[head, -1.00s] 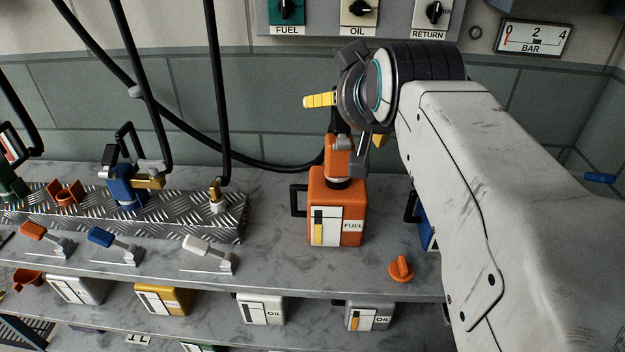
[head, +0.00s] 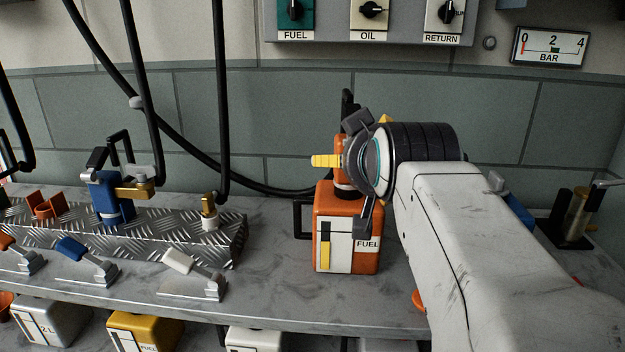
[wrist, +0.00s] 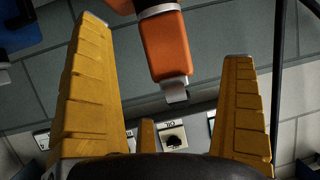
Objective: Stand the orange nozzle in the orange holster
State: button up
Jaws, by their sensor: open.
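The orange nozzle (head: 341,150) stands upright in the top of the orange fuel can (head: 336,258), partly hidden by my gripper. My gripper (head: 338,160) is open beside the nozzle, its yellow fingers at the height of the nozzle's body. In the wrist view the nozzle (wrist: 165,48) lies between the two spread fingers, with a gap on both sides. The orange holster (head: 46,206) sits on the tread-plate rack at the far left, and it looks empty.
A blue nozzle (head: 108,205) stands on the tread-plate rack (head: 165,232), with a brass fitting (head: 209,212) to its right. Black hoses hang above. Levers (head: 186,265) line the bench front. Bare bench (head: 275,245) lies between rack and can.

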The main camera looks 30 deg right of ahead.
aim_at(340, 180)
jog(key=shift+f+b+x, duration=0.2)
jog(key=shift+b+x, duration=0.9)
jog(key=shift+x, duration=1.9)
jog(key=shift+w+d+f+b, duration=0.15)
jog(key=shift+w+d+b, duration=0.3)
jog(key=shift+w+b, duration=0.15)
jog(key=shift+c, duration=0.3)
jog(key=shift+s, duration=0.1)
jog(key=c, duration=1.1)
jog(key=shift+c, duration=0.3)
